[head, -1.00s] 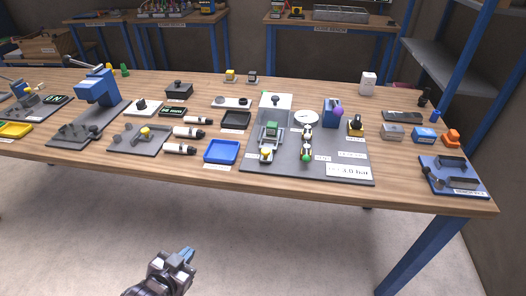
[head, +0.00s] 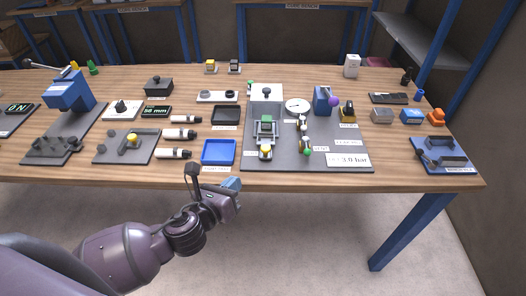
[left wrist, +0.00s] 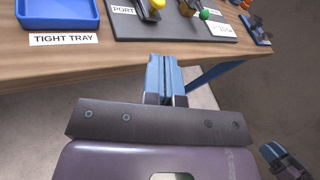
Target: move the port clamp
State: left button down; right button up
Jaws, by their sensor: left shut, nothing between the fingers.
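The grey mixer board (head: 355,135) lies on the table and carries a small yellow-topped clamp piece (head: 265,152) at its front left edge, which looks like the port clamp. In the left wrist view, the yellow part (left wrist: 155,5) shows cut off at the top, beside a label reading PORT. My left gripper (head: 232,188) is below and in front of the table edge, left of the clamp. Its blue fingers (left wrist: 165,78) are together and empty. My right gripper (left wrist: 275,152) shows at the lower right of the left wrist view; its jaws are unclear.
The blue tray (head: 219,152), labelled TIGHT TRAY in the left wrist view, sits left of the board. A black tray (head: 226,115) and several white cylinders (head: 180,133) are nearby. A blue fixture (head: 440,153) stands at the right end. The table's front edge (head: 330,180) is close to my left gripper.

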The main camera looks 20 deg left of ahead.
pick_arm(q)
jog(key=m, duration=0.3)
send_near(263, 151)
jog(key=x, duration=0.6)
jog(key=shift+d+b, duration=0.15)
jog(key=shift+b, duration=0.25)
jog(key=shift+w+d+f, duration=0.1)
jog(key=shift+w, duration=0.6)
pick_arm(e)
jog(key=shift+w+f, duration=0.1)
jog(key=shift+w, duration=0.3)
pick_arm(q)
jog(key=w, duration=0.2)
jog(key=w+a, duration=0.1)
jog(key=w, duration=0.1)
jog(key=shift+w+a, duration=0.15)
jog(key=shift+w, duration=0.05)
jog(key=shift+a+r, duration=0.1)
jog(key=shift+r, duration=0.1)
pick_arm(e)
jog(key=shift+s+d+f, duration=0.15)
jog(key=shift+s+f, duration=0.15)
jog(key=shift+s, duration=0.35)
